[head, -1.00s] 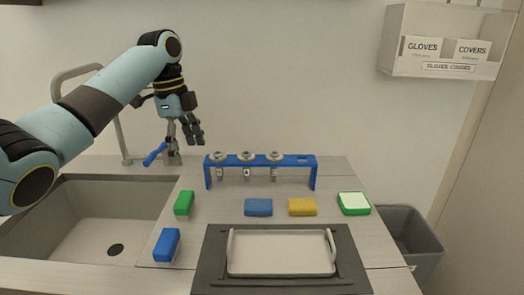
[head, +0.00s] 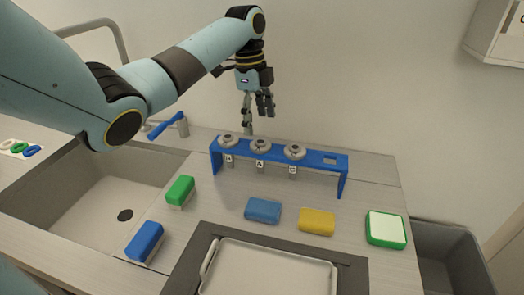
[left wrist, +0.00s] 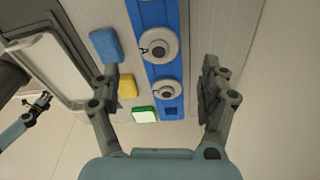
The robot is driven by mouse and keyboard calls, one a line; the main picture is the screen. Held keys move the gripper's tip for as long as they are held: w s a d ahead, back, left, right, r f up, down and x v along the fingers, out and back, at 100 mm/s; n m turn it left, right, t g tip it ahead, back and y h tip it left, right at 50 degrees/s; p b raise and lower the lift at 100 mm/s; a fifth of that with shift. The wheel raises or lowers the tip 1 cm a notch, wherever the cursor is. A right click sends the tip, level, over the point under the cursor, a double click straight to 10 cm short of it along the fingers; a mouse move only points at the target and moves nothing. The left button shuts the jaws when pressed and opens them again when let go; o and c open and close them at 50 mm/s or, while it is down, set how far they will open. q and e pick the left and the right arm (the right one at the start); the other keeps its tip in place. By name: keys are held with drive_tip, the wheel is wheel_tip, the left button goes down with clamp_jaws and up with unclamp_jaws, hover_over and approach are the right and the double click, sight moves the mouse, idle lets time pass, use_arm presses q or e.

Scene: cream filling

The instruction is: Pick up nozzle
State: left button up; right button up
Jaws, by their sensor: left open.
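A blue rack (head: 322,160) stands at the back of the counter. It holds three grey nozzles: the left one (head: 228,140), the middle one (head: 260,146) and the right one (head: 295,151). An empty square opening is at its right end. My left gripper (head: 258,110) is open and empty, above and behind the rack near the left and middle nozzles. In the left wrist view its fingers (left wrist: 160,85) spread to either side of the rack (left wrist: 160,70), with one nozzle (left wrist: 167,89) between them and another (left wrist: 158,46) above. My right gripper (left wrist: 38,103) shows small at the left edge there.
Blue (head: 263,210), yellow (head: 317,222) and green-white (head: 386,229) sponges lie before the rack. A green sponge (head: 180,190) and a darker blue one (head: 145,241) lie left. A tray (head: 268,268) is in front. The sink (head: 85,205) is left, with its faucet behind.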

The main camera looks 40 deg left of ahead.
sight(260, 141)
use_arm(q)
drive_tip(key=shift+d+f, duration=0.1)
drive_tip(key=shift+f, duration=0.35)
drive_tip(key=f, duration=0.2)
drive_tip(key=f+p, duration=0.1)
drive_tip(key=shift+d+f, duration=0.2)
drive_tip(key=shift+f, duration=0.55)
drive_tip(key=shift+c, duration=1.4)
clamp_jaws()
use_arm(e)
drive_tip(key=shift+w+r, duration=0.7)
drive_tip(key=shift+r, duration=0.1)
